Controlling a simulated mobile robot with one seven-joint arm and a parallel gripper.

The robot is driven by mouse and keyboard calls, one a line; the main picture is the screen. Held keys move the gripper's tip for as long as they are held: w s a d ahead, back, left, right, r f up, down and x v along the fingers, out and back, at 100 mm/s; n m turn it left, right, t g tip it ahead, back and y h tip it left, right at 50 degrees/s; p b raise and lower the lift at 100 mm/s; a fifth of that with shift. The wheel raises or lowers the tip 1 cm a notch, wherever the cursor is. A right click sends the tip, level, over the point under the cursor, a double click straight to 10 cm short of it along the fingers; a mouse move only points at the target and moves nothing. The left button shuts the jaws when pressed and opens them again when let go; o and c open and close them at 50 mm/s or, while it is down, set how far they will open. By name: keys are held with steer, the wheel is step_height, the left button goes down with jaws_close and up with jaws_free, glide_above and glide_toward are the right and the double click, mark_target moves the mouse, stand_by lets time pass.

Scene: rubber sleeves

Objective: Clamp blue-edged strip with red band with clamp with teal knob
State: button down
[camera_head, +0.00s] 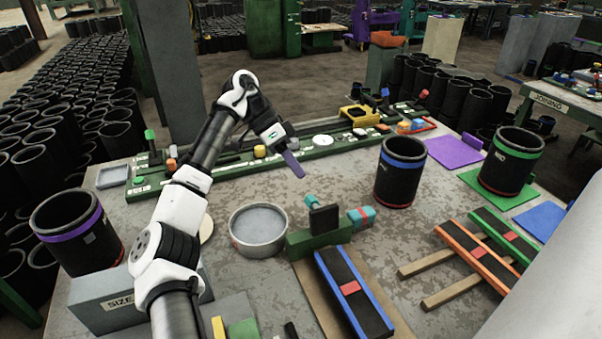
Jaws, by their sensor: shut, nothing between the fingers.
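The blue-edged strip (327,271) is black with blue long edges and a red band (351,287) across its middle. It lies on a brown board at the front centre of the bench. At its far end stands a green block with a black upright piece, and a teal knob (311,201) shows just behind it; this looks like the clamp (318,239). I cannot tell whether it touches the strip. My gripper (297,169) is shut and empty, with purple fingers, above the bench behind the clamp and apart from it.
A round grey pan (258,229) stands left of the clamp. A teal and pink block (361,217) and a blue-banded black sleeve (400,171) are to its right. Orange-edged (477,257) and green-edged (507,236) strips lie on wooden bars. A green rail (320,149) runs along the back.

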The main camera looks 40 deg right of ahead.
mark_target(316, 207)
steer(key=p+x, duration=0.1)
steer(key=x, duration=0.7)
steer(key=shift+s+f, duration=0.15)
steer(key=shift+f, duration=0.05)
steer(key=shift+s+d+f+t, duration=0.1)
steer(key=shift+d+t, duration=0.05)
steer(key=shift+t, duration=0.15)
